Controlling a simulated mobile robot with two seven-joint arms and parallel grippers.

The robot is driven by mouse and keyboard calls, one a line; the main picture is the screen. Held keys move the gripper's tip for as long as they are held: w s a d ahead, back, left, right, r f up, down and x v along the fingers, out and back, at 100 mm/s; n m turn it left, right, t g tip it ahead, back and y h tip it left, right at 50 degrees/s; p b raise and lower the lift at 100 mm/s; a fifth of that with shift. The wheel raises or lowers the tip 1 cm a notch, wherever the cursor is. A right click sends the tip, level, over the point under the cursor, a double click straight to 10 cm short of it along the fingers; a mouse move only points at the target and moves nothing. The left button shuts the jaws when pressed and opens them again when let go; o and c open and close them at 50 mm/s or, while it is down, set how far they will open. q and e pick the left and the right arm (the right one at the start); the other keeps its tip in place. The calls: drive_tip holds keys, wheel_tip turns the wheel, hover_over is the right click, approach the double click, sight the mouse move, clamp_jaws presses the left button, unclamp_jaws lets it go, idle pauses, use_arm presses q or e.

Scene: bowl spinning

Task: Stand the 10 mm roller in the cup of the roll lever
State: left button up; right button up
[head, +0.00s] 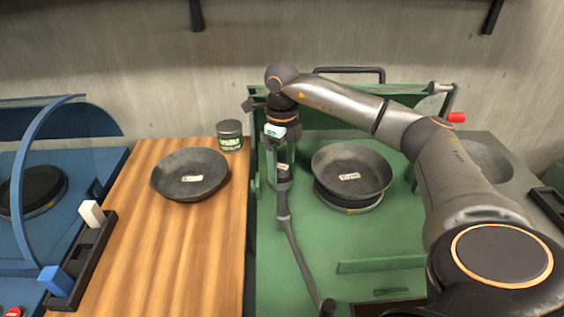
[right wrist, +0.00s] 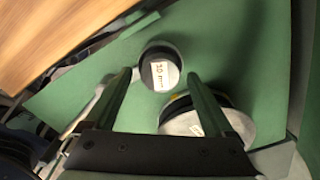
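The roller (right wrist: 160,74) is a dark cylinder with a "10 mm" label on its pale top, seen end-on in the right wrist view. It appears upright in the dark round cup (right wrist: 146,56) of the roll lever. In the head view the roller (head: 283,171) shows small below my gripper. The lever's arm (head: 292,240) runs from the cup toward the front of the green machine. My right gripper (head: 281,160) points down over the cup. Its fingers are open (right wrist: 160,76), apart on either side of the roller, with visible gaps. My left gripper is out of view.
A labelled bowl (head: 350,168) sits on the green machine (head: 370,242), right of the cup. Another bowl (head: 190,172) and a green tin (head: 230,136) stand on the wooden top (head: 170,250). A black rack (head: 92,252) with blocks is left.

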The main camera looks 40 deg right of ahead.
sight(282, 167)
wheel_tip(282, 167, up, 12)
drive_tip(key=p, duration=0.1)
drive_tip(key=shift+r, duration=0.2)
idle(0.3)
drive_tip(key=shift+f, duration=0.1)
